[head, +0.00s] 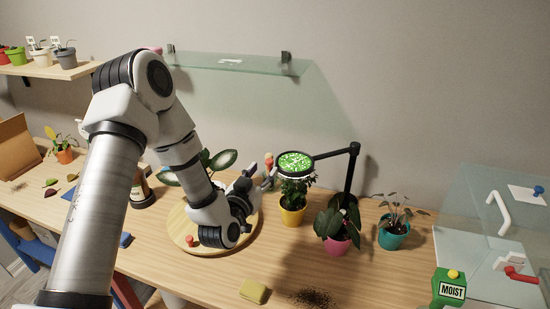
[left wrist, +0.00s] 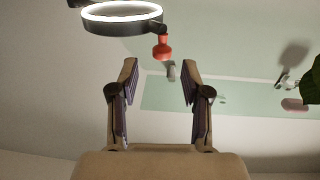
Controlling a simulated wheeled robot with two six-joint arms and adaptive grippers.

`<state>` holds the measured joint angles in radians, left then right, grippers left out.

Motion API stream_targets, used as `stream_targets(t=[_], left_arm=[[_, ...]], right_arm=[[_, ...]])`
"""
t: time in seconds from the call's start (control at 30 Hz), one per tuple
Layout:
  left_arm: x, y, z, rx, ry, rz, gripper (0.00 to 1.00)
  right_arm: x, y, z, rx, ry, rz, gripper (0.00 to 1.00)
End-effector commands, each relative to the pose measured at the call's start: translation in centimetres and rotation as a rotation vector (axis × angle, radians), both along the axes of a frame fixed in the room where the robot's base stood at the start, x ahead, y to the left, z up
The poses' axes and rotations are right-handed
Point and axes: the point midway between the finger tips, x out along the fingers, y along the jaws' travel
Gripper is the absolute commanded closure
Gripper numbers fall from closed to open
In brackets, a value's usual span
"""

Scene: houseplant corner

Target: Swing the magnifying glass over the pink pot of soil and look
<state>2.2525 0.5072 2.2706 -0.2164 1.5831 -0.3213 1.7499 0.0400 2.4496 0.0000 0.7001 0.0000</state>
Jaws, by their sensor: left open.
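The magnifying glass (head: 295,174) is a round black-rimmed lens on a jointed black arm and post. In the head view it hangs over the yellow pot (head: 292,217), left of the pink pot (head: 338,244), with green showing through it. The pink pot holds a dark-leaved plant that hides its soil. My left gripper (head: 266,181) is just left of the lens. The left wrist view shows its fingers (left wrist: 160,82) apart with nothing between them. Beyond them are the magnifier's lit ring (left wrist: 122,14) and a red knob (left wrist: 163,48). My right gripper is out of view.
A teal pot (head: 393,236) stands right of the pink pot. A yellow sponge (head: 254,292) and spilled soil (head: 312,298) lie in front. A round wooden board (head: 186,235) is under my left arm. A green MOIST box (head: 449,288) and glass case (head: 490,235) stand at right.

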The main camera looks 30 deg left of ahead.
Motion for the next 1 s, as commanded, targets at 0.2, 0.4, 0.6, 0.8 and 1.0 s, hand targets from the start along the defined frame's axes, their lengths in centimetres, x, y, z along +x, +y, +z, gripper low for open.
stream_targets(t=[0.2,0.4,0.6,0.8,1.0], left_arm=[[4.2,0.7,0.3,0.003,0.001,0.0,0.53],[5.7,1.0,0.0,0.0,0.001,0.0,0.53],[5.6,1.0,0.0,0.0,0.0,0.0,0.63],[5.6,1.0,0.0,0.0,0.0,0.0,1.0],[5.6,1.0,-0.1,0.0,0.001,0.006,1.0]], right_arm=[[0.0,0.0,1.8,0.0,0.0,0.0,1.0],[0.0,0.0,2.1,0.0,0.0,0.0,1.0],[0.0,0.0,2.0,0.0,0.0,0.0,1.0],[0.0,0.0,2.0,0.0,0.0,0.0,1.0],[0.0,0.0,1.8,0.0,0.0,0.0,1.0]])
